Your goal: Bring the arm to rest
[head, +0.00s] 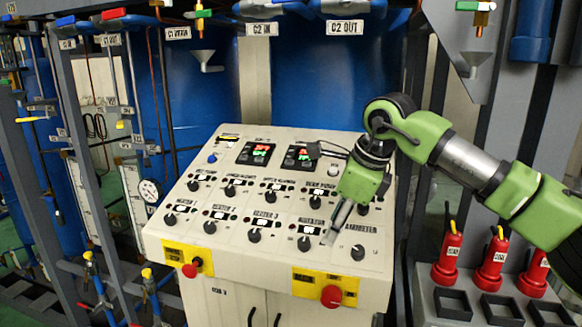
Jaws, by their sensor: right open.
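My right arm (470,165) is green and silver and comes in from the right edge. Its gripper (335,233) points down at the right part of the sloping control panel (225,258). The gripper is open and holds nothing that I can see. Its fingertips are close above the panel, near the lower row of black knobs; I cannot tell whether they touch it. One black knob (304,244) is just left of the fingers and another (357,252) is to their right. My left gripper is not in view.
Two red stop buttons (331,296) (190,271) sit on the panel's front. Several red extinguisher-like bottles (491,262) stand on a grey rack at right. Blue tanks (318,85) and pipes stand behind. A pressure gauge (149,190) is at left.

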